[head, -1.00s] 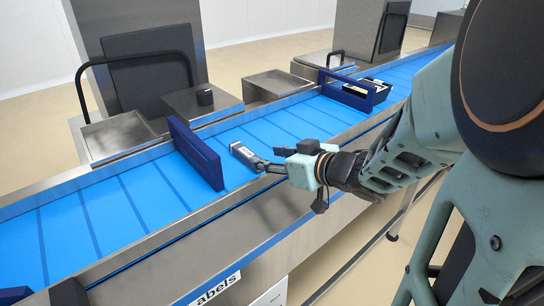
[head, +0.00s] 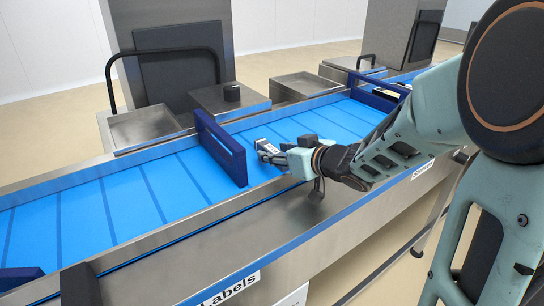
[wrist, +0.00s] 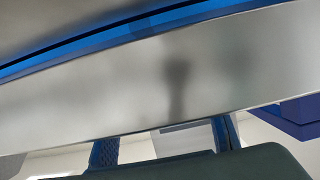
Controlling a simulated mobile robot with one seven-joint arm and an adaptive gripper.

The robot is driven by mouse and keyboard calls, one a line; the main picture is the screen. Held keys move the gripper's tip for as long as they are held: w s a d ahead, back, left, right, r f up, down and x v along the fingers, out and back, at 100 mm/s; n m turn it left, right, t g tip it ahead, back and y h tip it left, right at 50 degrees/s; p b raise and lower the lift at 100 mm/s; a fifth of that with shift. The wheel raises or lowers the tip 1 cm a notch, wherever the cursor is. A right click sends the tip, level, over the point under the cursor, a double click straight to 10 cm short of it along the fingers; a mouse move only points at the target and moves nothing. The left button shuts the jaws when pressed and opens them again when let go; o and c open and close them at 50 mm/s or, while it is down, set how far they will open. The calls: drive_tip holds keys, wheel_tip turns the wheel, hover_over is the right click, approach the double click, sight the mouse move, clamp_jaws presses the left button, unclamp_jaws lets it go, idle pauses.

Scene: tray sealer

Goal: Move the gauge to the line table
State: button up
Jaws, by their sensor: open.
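The gauge is not recognisable in the wrist view, which shows mostly a metal surface. Which surface is the line table is not marked.
Several flat steel tops stand behind the belt, among them a bare one (head: 145,127) and one with a small black knob (head: 229,98). Another dark blue frame (head: 377,92) crosses the belt farther right. A steel rail (head: 290,226) with a "Labels" sign runs along the front.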

drive_tip(key=shift+w+a+f, duration=0.15)
drive_tip(key=shift+w+a, duration=0.15)
drive_tip(key=shift+w, duration=0.05)
clamp_jaws()
idle(0.3)
